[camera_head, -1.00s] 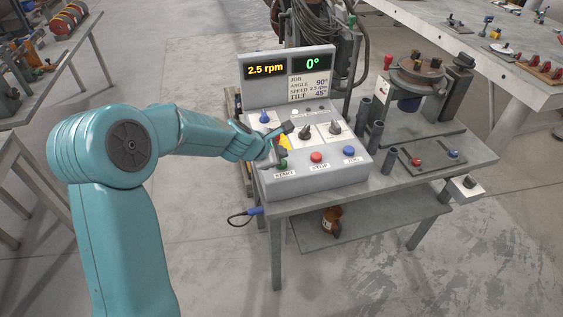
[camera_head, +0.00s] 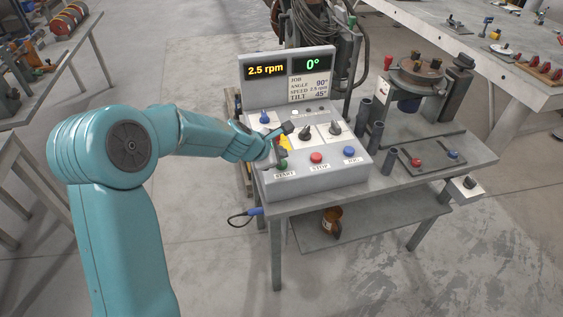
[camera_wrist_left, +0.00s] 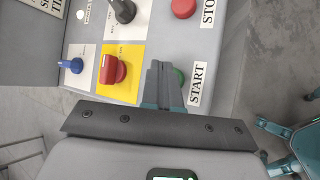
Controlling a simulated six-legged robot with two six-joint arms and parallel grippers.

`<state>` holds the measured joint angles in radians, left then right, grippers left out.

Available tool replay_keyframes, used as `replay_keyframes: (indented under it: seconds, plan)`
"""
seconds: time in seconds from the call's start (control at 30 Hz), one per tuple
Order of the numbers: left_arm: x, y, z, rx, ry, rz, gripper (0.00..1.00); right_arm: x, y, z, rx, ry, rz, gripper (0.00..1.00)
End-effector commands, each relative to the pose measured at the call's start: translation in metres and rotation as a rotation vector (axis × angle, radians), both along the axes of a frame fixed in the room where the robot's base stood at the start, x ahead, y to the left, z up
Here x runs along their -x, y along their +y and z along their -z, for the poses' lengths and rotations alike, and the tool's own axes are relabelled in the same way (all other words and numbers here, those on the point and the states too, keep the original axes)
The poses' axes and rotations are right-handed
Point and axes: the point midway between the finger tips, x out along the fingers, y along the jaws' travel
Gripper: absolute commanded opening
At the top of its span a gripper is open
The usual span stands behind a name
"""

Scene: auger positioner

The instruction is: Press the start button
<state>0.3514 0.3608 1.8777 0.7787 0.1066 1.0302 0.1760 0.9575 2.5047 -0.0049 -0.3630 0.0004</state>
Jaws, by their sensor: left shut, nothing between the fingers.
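The green start button (camera_head: 282,165) is at the front left of the sloped control box, above its START label (camera_head: 285,174). My left gripper (camera_head: 279,154) is shut and empty, with its fingertips just above and behind the button in the head view. In the left wrist view the shut fingertips (camera_wrist_left: 161,68) lie beside the green button (camera_wrist_left: 180,76) and partly hide it. I cannot tell whether they touch it. My right gripper is not in view.
The control box (camera_head: 330,180) also carries a red stop button (camera_head: 316,157), a blue button (camera_head: 349,151), and a red knob on a yellow plate (camera_wrist_left: 113,69). The displays read 2.5 rpm (camera_head: 265,70) and 0° (camera_head: 313,64). A positioner (camera_head: 417,72) stands to the right.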

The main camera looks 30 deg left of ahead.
Motion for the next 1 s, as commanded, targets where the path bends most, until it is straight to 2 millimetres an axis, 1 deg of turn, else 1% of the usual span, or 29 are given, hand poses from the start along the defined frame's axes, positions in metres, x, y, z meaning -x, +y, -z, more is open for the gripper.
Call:
replay_keyframes:
  seconds: [0.43,0.7,1.0]
  plan:
    - [0.0,0.0001,0.0003,0.0,0.0,0.0,0.0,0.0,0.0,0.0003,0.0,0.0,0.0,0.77]
    - [0.0001,0.0,0.0094,0.0,0.0,0.0,0.0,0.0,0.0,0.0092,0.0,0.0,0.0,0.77]
    - [0.0001,0.0,0.0086,0.0,0.0,0.0,0.0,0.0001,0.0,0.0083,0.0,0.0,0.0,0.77]
